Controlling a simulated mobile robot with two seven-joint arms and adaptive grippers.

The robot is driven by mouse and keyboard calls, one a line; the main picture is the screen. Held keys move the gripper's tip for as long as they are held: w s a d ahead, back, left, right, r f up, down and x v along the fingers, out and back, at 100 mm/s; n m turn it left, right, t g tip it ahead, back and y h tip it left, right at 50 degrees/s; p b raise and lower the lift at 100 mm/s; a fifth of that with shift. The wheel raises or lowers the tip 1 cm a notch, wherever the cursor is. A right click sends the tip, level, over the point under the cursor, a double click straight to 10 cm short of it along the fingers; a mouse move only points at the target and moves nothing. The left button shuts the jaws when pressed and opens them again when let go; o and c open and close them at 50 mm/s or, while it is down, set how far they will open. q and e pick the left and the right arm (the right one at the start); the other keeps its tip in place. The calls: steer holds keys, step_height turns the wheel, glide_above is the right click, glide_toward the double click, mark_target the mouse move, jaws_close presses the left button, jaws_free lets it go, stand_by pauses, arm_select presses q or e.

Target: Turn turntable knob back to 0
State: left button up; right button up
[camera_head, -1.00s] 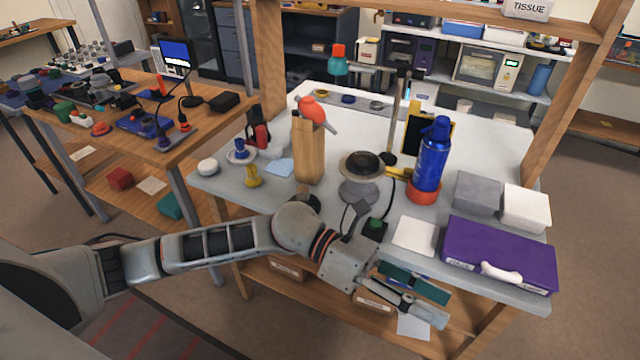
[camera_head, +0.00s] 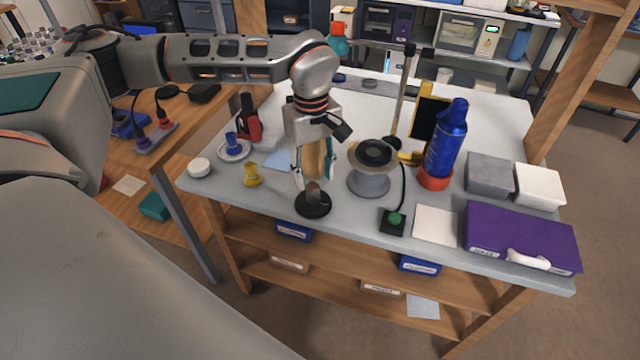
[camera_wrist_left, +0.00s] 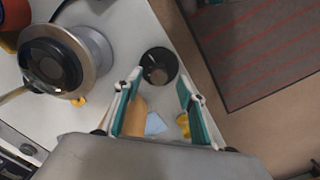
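The knob (camera_head: 313,188) is a small upright grip on a round black base near the table's front edge. It also shows in the left wrist view (camera_wrist_left: 157,72), just beyond the fingertips. My left gripper (camera_head: 314,178) points down over the knob with its fingers apart. It is open and empty; I cannot tell whether a finger touches the knob. The turntable (camera_head: 369,182) is a grey pedestal with a dark round lens part on top, right of the knob. My right gripper is not in view.
A wooden block (camera_head: 316,158) stands behind my left gripper. A yellow part (camera_head: 251,176) and a white puck (camera_head: 199,167) are to the left. A green-button box (camera_head: 393,221), blue spray can (camera_head: 447,140) and purple case (camera_head: 520,238) are to the right.

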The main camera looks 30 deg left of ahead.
mark_target(313, 186)
arm_select(q)
steer(key=shift+w+a+r, duration=0.2)
steer(key=shift+w+a, duration=0.1)
steer(key=shift+a, duration=0.2)
steer(key=shift+a+f, duration=0.1)
steer(key=shift+f, duration=0.1)
step_height(313, 186, down, 7)
steer(key=shift+f+b, duration=0.15)
steer(key=shift+b, duration=0.25)
steer(key=c, duration=1.1)
